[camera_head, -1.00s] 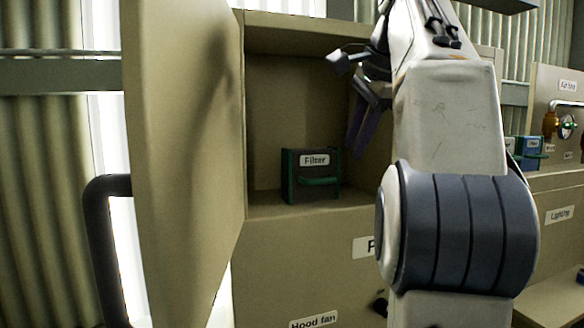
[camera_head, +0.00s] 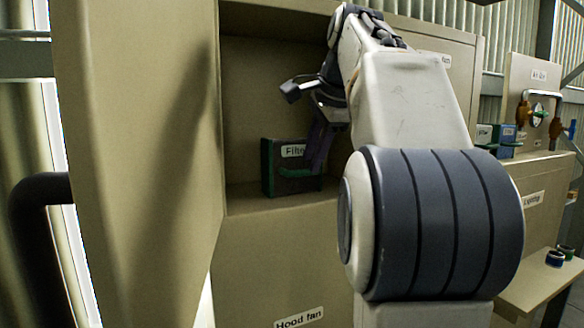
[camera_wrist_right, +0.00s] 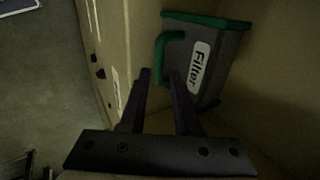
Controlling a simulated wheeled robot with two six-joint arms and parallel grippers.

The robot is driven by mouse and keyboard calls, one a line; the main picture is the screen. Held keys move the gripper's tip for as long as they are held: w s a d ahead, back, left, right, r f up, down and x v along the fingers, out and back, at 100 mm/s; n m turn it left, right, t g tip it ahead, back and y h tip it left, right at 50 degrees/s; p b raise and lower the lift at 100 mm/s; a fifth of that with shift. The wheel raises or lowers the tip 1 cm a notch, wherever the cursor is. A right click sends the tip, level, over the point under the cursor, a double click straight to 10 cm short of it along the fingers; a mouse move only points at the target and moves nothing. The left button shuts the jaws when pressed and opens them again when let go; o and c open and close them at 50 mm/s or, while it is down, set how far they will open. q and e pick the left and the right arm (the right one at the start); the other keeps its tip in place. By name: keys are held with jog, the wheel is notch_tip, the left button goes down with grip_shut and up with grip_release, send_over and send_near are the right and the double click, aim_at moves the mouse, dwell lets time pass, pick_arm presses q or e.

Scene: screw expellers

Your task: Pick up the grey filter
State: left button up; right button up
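The grey filter (camera_head: 283,162) is a dark grey box with green edges, a green handle and a white "Filter" label. It stands upright inside the open cabinet on its floor. In the right wrist view the filter (camera_wrist_right: 221,62) is at the upper right, its green handle (camera_wrist_right: 160,52) just beyond the fingertips. My right gripper (camera_head: 317,158) is in the cabinet opening in front of the filter's right side, partly covering it. In the wrist view my right gripper (camera_wrist_right: 160,78) is open, with nothing between its fingers. My left gripper is not in view.
The open cabinet door (camera_head: 140,160) stands to the left of the filter. Blue and green-edged boxes (camera_head: 505,141) and a side shelf (camera_head: 530,290) are at the right.

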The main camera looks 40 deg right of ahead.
aim_at(297, 168)
jog(key=shift+x, duration=1.65)
jog(key=shift+a, duration=0.1)
grip_shut()
jog(key=shift+s, duration=0.1)
